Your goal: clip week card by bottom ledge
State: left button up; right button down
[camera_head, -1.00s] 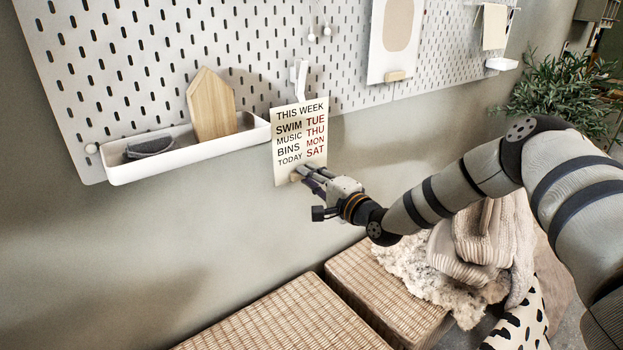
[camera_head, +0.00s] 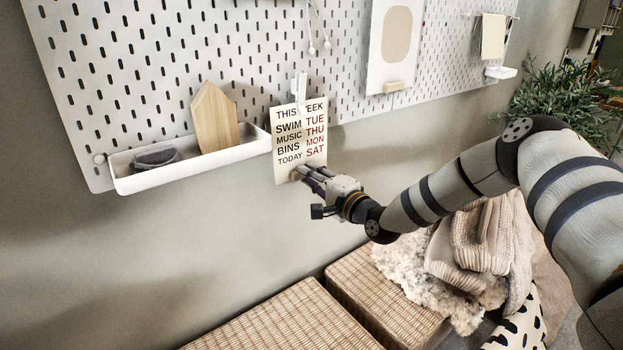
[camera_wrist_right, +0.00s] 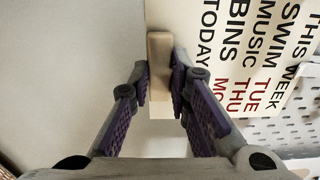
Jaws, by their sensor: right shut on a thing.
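The week card (camera_head: 290,172) is a cream sheet with black and dark red lettering, hanging in front of the lower edge of the pegboard. Its small wooden bottom ledge (camera_wrist_right: 160,62) is between the purple-padded fingers of my right gripper (camera_wrist_right: 162,82), which is shut on it. In the head view my right gripper (camera_head: 302,174) is at the card's bottom edge. A white clip (camera_head: 301,88) on the pegboard overlaps the card's top middle and covers part of the word WEEK. Whether it pinches the card cannot be told. My left gripper is out of view.
A white pegboard (camera_head: 160,60) fills the wall. A white tray (camera_head: 190,168) with a wooden house shape (camera_head: 214,118) and a dark grey item (camera_head: 155,157) is left of the card. Woven benches (camera_head: 290,315) and a knitted heap (camera_head: 470,245) are below.

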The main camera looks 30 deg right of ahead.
jog(key=c, duration=1.4)
grip_release()
jog(key=shift+s, duration=0.1)
jog(key=s, duration=1.1)
jog(key=shift+s+d, duration=0.4)
jog(key=shift+a, duration=0.1)
